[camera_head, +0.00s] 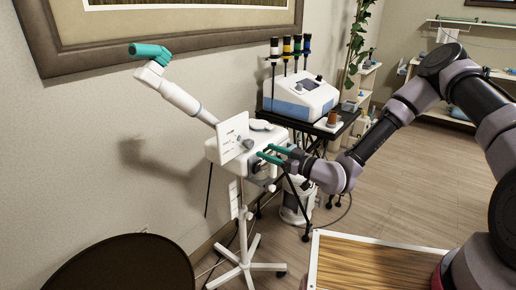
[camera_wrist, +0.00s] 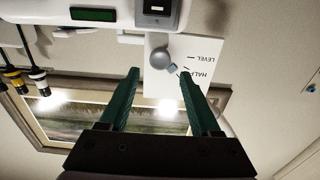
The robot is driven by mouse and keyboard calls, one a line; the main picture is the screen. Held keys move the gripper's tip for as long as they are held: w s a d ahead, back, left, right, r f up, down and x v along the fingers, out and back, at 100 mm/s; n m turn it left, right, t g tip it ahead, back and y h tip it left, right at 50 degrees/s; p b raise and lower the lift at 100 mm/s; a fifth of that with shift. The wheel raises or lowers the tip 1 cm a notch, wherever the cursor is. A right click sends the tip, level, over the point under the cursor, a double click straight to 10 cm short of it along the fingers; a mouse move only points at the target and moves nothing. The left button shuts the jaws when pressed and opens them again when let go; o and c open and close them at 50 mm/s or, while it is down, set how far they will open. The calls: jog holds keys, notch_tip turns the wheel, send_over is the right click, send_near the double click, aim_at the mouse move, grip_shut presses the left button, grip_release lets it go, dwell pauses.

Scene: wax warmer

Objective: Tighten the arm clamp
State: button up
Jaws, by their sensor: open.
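The white stand unit (camera_head: 215,150) has a long white arm (camera_head: 180,98) rising to the upper left, with a teal end (camera_head: 150,51). A white plate (camera_head: 232,137) stands on the unit. In the wrist view the plate (camera_wrist: 190,50) reads "LEVEL" and "HALF", upside down. A round grey clamp knob (camera_head: 247,144) sits in front of the plate; it also shows in the wrist view (camera_wrist: 160,56). My gripper (camera_head: 264,151) is open, its teal fingers just right of the knob. In the wrist view the knob appears beyond and between the fingertips (camera_wrist: 160,73); contact cannot be told.
A black cart (camera_head: 335,128) with a white-blue machine (camera_head: 300,98) and several bottles stands behind. A dark round seat (camera_head: 125,265) is at lower left, a wooden-topped table (camera_head: 375,266) at lower right. A framed picture (camera_head: 170,35) hangs on the wall close behind the arm.

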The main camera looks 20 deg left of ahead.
aim_at(252, 145)
jog(key=shift+x, duration=2.95)
jog(key=shift+a, duration=0.1)
jog(key=c, duration=1)
jog(key=shift+o, duration=0.2)
jog(key=m, duration=0.5)
jog(key=shift+w+f, duration=0.1)
jog(key=m, duration=0.5)
jog(key=shift+m, duration=0.4)
jog(key=m, duration=0.2)
jog(key=shift+m, duration=0.3)
jog(key=o, duration=1)
jog(key=shift+c, duration=0.2)
